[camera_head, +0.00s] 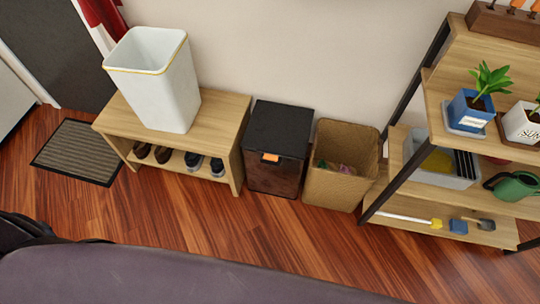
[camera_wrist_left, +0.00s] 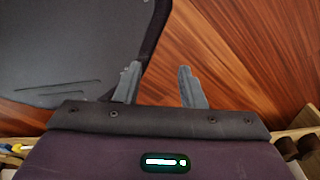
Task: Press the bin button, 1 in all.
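A dark bin (camera_head: 277,149) with a black lid stands on the floor against the wall in the head view, between the bench and a woven basket. An orange button (camera_head: 270,158) sits at the front edge of its lid. The lid looks shut. My left gripper (camera_wrist_left: 158,88) shows in the left wrist view with its two fingers apart and nothing between them, above the wood floor. The bin is not recognisable in that view. Neither gripper shows in the head view, and my right gripper is in neither view.
A wooden bench (camera_head: 222,116) with a white bin (camera_head: 160,82) on top and shoes below stands left of the dark bin. The woven basket (camera_head: 338,175) is right of it, then a shelf (camera_head: 450,92) with plants. A doormat (camera_head: 80,152) lies left. Floor in front is clear.

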